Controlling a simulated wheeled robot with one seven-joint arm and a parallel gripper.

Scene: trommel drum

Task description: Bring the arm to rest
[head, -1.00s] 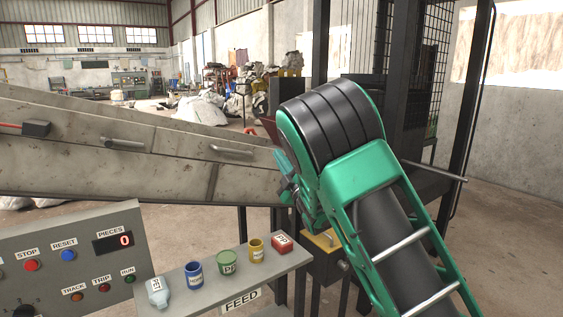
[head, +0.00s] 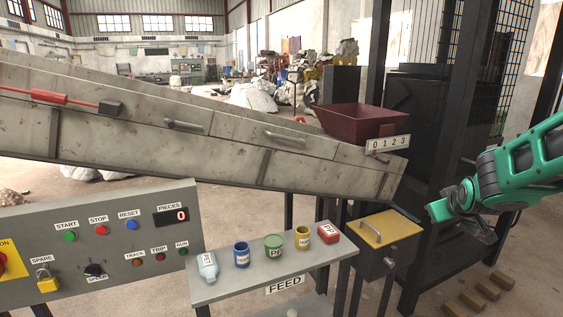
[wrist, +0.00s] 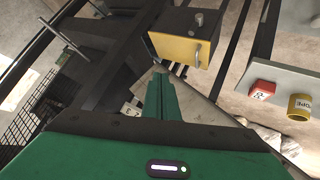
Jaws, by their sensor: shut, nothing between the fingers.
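My green gripper (head: 438,209) is at the right of the head view, in the air to the right of the yellow-topped box. In the wrist view its green fingers (wrist: 160,95) are together with nothing between them. My green arm reaches in from the right edge of the head view. The gripper appears apart from the box and the chute, though the exact gap is hard to judge.
The yellow-topped box (head: 378,229) stands beside the feed shelf (head: 270,282), which holds several small containers. A grey sloping chute (head: 220,150) and a dark red hopper (head: 355,119) lie behind. The control panel (head: 90,281) is at lower left. Dark posts stand at right.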

